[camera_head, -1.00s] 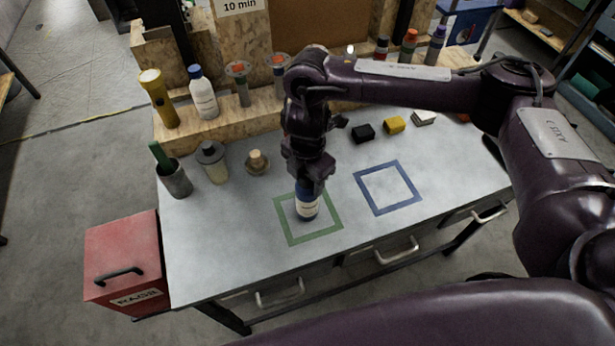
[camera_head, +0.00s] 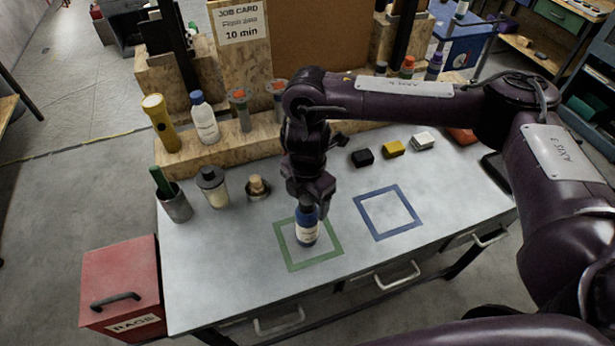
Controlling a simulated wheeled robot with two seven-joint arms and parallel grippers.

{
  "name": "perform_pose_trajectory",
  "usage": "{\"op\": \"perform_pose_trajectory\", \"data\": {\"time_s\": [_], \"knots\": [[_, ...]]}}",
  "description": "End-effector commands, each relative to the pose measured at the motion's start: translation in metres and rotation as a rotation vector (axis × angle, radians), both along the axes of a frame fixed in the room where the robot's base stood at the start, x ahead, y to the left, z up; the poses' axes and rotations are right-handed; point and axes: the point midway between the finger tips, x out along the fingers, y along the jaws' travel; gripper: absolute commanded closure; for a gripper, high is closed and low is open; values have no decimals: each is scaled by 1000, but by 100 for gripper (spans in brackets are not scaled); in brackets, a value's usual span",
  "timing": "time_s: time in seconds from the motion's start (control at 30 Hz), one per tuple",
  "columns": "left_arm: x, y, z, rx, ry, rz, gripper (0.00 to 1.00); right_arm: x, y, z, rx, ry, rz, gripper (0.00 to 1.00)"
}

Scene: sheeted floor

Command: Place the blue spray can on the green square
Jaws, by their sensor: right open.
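The blue spray can (camera_head: 307,228), with a white label, stands upright inside the green square outline (camera_head: 329,252) on the grey table. My right gripper (camera_head: 312,203) is directly above it, pointing down, with its fingertips around or just above the can's top. The jaws are open, and the can's upper end is partly hidden by them. My left gripper is out of view.
A blue square outline (camera_head: 415,222) lies to the right. Black (camera_head: 362,157), yellow (camera_head: 393,149) and white (camera_head: 423,140) blocks lie behind it. A green-handled cup (camera_head: 175,205), a jar (camera_head: 212,187) and a brass-coloured piece (camera_head: 258,187) stand at left. The table's front is clear.

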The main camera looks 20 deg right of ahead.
Motion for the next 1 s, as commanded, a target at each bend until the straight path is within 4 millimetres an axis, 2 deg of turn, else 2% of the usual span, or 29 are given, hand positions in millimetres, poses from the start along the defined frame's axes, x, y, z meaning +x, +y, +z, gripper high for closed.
{"op": "perform_pose_trajectory", "data": {"time_s": [0.1, 0.3, 0.5, 0.7, 1.0], "knots": [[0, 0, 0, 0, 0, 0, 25, 2, 0, 25, -1, -9, 2, 28], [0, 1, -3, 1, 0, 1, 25, 2, 0, 62, -2, -8, 0, 28], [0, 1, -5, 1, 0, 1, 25, 1, 0, 88, -1, -4, -1, 28], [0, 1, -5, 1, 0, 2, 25, 0, 0, 98, 0, 0, 0, 28], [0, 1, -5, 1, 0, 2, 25, 0, 0, 99, 0, 0, -1, 28]]}}
